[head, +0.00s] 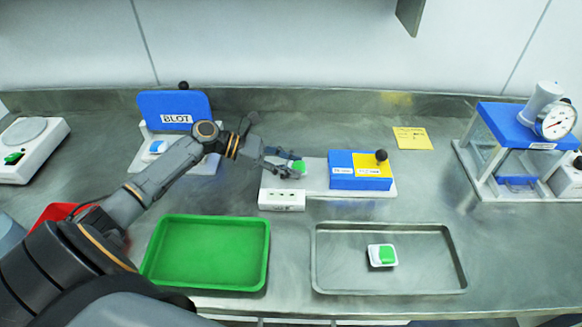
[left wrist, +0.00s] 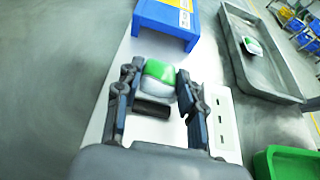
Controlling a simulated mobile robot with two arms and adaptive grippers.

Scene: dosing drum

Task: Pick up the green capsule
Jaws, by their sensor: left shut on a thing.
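The green capsule (head: 299,167), green on one end and whitish on the other, is at the white base plate of the blue device. My left gripper (head: 290,164) reaches it from the left and is shut on it. In the left wrist view the capsule (left wrist: 160,76) sits between the two dark fingers (left wrist: 155,95), its green part toward the blue device. Whether it touches the plate is hard to tell. My right gripper is not in view.
The blue device (head: 345,170) with a yellow label and black knob stands just right of the capsule. A green tray (head: 208,284) and a metal tray (head: 440,277) holding a small white-and-green piece (head: 382,255) lie in front. A blue BLOT stand (head: 174,106) is behind the arm.

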